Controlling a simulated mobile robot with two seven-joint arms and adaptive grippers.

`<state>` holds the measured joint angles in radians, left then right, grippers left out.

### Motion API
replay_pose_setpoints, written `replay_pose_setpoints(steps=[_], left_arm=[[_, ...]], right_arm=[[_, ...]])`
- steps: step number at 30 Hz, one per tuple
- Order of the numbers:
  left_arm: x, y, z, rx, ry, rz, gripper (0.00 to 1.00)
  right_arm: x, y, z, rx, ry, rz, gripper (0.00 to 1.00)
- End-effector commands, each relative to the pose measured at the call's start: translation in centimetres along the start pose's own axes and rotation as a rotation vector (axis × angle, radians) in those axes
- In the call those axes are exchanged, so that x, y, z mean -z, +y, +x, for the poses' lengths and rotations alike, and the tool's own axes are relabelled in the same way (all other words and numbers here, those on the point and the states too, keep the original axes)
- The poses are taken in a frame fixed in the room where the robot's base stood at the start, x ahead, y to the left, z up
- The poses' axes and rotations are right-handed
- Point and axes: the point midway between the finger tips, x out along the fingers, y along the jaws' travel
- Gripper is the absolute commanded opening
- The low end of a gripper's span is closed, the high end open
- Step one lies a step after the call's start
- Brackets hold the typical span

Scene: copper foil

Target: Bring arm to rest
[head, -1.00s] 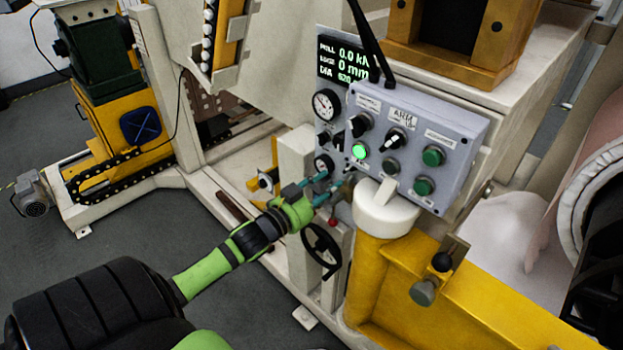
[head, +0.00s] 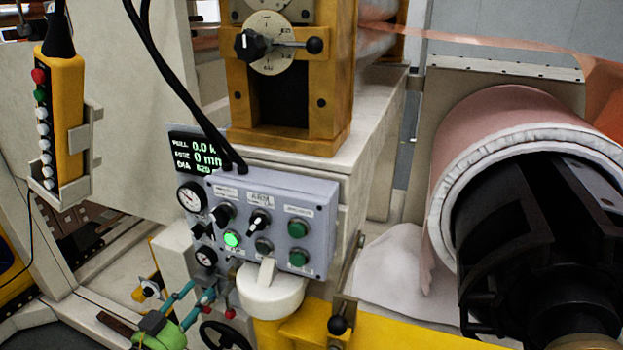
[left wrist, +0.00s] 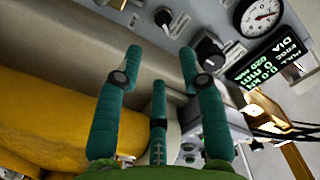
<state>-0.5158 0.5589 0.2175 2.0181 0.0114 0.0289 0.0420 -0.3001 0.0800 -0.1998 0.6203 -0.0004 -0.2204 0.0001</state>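A grey control box (head: 275,190) stands in the middle of the head view. Its middle selector switch (head: 260,222) sits under a label that seems to read ARM. A green lamp (head: 232,240) on the box is lit. Two green buttons are on its right side, the upper green button (head: 298,229) above the lower one. My left gripper (head: 200,292) is below and left of the box, fingers apart and nothing between them. In the left wrist view the gripper (left wrist: 161,57) has its teal fingers spread below the box's black knobs. My right gripper is not in view.
A black display (head: 196,150) and round gauges, one being the upper gauge (head: 191,197), flank the box. A white-capped yellow post (head: 271,292) stands below it. A black ball knob (head: 338,324), a handwheel (head: 224,337) and a copper roll (head: 500,130) are near. A yellow pendant (head: 62,110) hangs left.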

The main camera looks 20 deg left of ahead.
Motion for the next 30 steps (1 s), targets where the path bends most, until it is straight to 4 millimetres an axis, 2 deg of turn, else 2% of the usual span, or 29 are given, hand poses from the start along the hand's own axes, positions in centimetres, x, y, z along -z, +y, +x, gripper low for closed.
replay_pose_setpoints(steps=[2, 5, 8, 12, 14, 15, 18, 21, 25, 27, 30], left_arm=[[-0.5, 0.1, 0.0, 0.000, -0.011, -0.004, 0.40], [-3.2, 0.9, -0.2, 0.001, -0.068, -0.025, 0.40], [-8.4, 2.6, -1.0, -0.002, -0.186, -0.065, 0.40], [-17.5, 7.3, -3.7, -0.027, -0.405, -0.139, 0.40], [-21.0, 9.8, -5.4, -0.046, -0.498, -0.168, 0.40], [-23.2, 11.7, -6.7, -0.061, -0.559, -0.188, 0.40], [-27.9, 16.5, -10.4, -0.105, -0.711, -0.232, 0.40], [-31.6, 21.7, -14.7, -0.162, -0.858, -0.270, 0.40], [-34.8, 28.6, -21.2, -0.252, -1.045, -0.307, 0.40], [-35.8, 32.0, -24.9, -0.306, -1.140, -0.320, 0.40], [-36.3, 36.1, -29.5, -0.379, -1.252, -0.328, 0.40]], right_arm=[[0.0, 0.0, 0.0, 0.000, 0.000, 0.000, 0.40], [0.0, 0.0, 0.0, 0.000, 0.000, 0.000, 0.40], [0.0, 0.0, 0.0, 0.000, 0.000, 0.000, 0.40], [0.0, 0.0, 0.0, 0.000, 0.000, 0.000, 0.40], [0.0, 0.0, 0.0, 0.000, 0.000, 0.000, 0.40], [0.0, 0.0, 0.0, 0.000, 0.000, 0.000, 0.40], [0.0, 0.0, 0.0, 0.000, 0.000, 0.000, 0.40], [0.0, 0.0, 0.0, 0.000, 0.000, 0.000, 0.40], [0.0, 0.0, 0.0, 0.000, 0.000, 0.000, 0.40], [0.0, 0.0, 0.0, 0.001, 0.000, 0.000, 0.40], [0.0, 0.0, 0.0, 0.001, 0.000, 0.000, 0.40]])
